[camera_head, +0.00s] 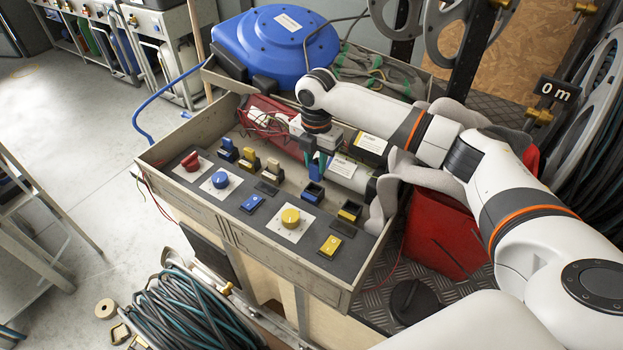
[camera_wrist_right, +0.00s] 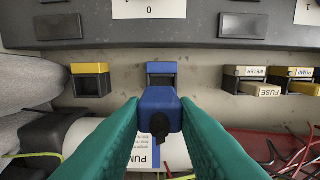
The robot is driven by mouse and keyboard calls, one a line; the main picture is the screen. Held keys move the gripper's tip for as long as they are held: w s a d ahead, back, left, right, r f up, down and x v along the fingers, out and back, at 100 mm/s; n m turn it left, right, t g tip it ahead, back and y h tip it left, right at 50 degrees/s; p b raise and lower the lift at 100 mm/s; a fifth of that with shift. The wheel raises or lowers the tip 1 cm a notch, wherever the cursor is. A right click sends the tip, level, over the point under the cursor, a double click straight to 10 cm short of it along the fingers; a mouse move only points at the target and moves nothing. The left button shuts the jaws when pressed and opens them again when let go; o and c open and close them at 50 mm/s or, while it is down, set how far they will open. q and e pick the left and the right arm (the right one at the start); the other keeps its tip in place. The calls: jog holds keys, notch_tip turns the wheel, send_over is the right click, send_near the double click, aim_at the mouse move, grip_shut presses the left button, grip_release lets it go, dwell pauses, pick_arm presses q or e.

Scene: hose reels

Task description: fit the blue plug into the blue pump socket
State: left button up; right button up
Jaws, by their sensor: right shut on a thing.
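My right gripper (camera_head: 316,162) is over the panel box, with its teal fingers pointing down. In the right wrist view, the fingers are shut on the blue plug (camera_wrist_right: 159,103), which has a dark cable end. The blue pump socket (camera_head: 313,194) is a dark block with a blue rim, just in front of the gripper in the head view. In the wrist view the socket (camera_wrist_right: 161,74) lies just beyond the plug and roughly in line with it. The plug partly covers the socket there; contact cannot be told. My left gripper is not in view.
A yellow-rimmed socket (camera_head: 349,211) stands beside the blue one. Blue and yellow switch-like blocks stand further left on the panel (camera_head: 203,180), behind blue, red and yellow knobs. A white cylinder (camera_head: 347,175) and red wires lie behind. A blue hose reel (camera_head: 275,45) is at the back.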

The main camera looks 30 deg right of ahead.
aim_at(314, 177)
notch_tip(314, 177, down, 2)
jog(key=shift+f, duration=0.1)
notch_tip(314, 177, down, 3)
jog(key=shift+w+a+r, duration=0.1)
jog(key=shift+a+r, duration=0.05)
jog(key=shift+f, duration=0.3)
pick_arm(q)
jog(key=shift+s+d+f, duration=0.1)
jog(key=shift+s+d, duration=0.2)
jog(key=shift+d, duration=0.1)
pick_arm(e)
jog(key=shift+f, duration=0.1)
jog(key=o, duration=1)
jog(key=shift+f, duration=0.1)
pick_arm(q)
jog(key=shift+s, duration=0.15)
pick_arm(e)
notch_tip(314, 177, up, 12)
jog(key=shift+r, duration=0.2)
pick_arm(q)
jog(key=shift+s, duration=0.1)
